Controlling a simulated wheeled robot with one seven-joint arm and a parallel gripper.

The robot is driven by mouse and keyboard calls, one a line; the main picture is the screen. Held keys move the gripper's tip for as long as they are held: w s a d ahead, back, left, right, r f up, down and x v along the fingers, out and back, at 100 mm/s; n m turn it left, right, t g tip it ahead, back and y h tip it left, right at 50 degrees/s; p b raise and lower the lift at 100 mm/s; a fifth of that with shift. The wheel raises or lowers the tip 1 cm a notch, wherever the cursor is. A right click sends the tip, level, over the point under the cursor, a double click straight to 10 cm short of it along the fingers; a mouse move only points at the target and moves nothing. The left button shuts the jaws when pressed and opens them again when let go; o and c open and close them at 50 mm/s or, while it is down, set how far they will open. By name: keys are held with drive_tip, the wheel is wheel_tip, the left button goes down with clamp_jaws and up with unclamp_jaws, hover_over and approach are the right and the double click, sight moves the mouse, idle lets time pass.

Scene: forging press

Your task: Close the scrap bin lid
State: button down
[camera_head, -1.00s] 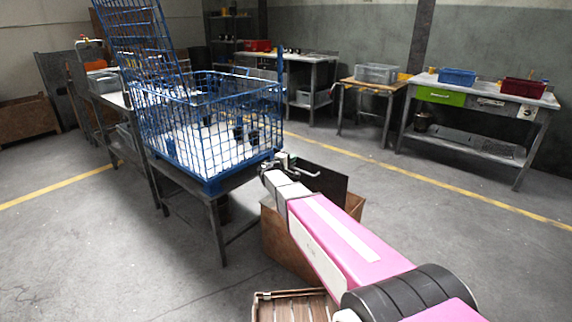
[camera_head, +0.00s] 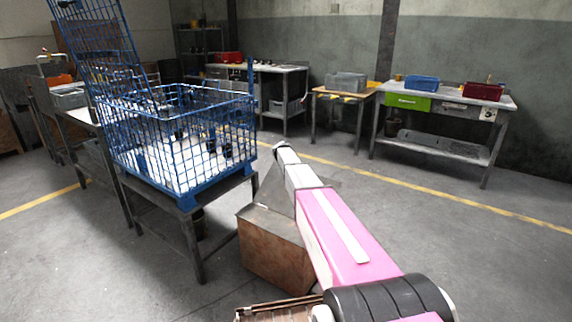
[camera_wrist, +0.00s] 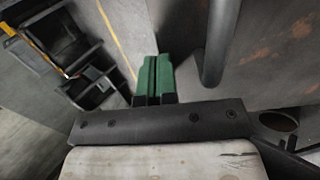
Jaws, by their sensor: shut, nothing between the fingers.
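The scrap bin (camera_head: 272,258), a rusty brown box, stands on the floor at the centre in the head view, partly behind my arm. A grey surface shows over its top, and a thin grey sheet, apparently the lid (camera_head: 324,182), slants up behind my arm. How far the lid stands open is hard to tell. My gripper (camera_wrist: 153,62) shows green fingers shut together and empty in the wrist view. A dark bent bar (camera_wrist: 218,42), apparently a handle, is just right of the fingers, before a grey panel with rust specks. Contact is unclear. The fingers are hidden in the head view.
A blue wire cage (camera_head: 180,145) on a metal stand is close left of the bin. A slatted wooden crate (camera_head: 275,309) is at the bottom edge. Workbenches (camera_head: 445,98) line the back. The floor to the right is clear.

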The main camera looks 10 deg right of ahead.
drive_tip(key=w+d+f+g+y, duration=0.1)
drive_tip(key=w+d+f, duration=0.1)
drive_tip(key=f, duration=0.4)
drive_tip(key=w+d+f+g+y, duration=0.2)
drive_tip(key=f, duration=0.5)
drive_tip(key=shift+w+d, duration=0.3)
drive_tip(key=shift+d, duration=0.05)
